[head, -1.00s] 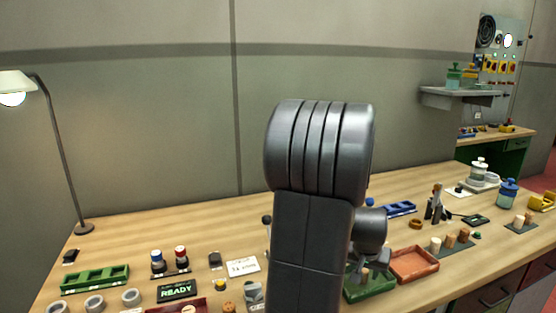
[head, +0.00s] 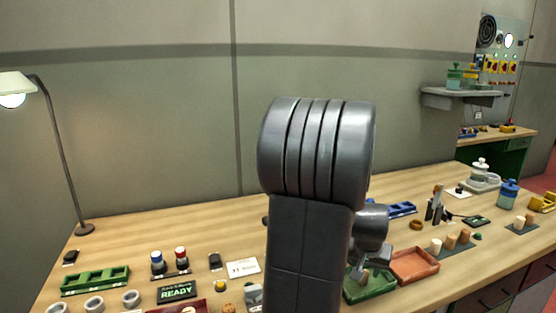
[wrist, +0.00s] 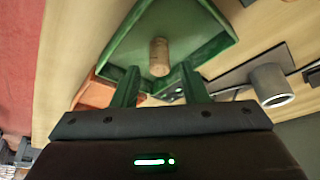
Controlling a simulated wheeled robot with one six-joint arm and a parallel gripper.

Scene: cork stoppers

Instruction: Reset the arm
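My arm stands large in the middle of the head view and hides part of the table behind it. My gripper (wrist: 160,88) shows two green fingers spread apart in the wrist view, with nothing held between them. A cork stopper (wrist: 159,57) stands in the green tray (wrist: 205,50) just beyond the fingertips, apart from them. In the head view the green tray (head: 378,292) is partly hidden by my arm, and the cork (head: 365,275) shows in it close below the wrist.
An orange-red tray (head: 415,266) adjoins the green tray on the right. A blue rack (head: 402,209) is farther back. At left are a lamp (head: 62,150), a green rack (head: 95,280) and a READY display (head: 177,291).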

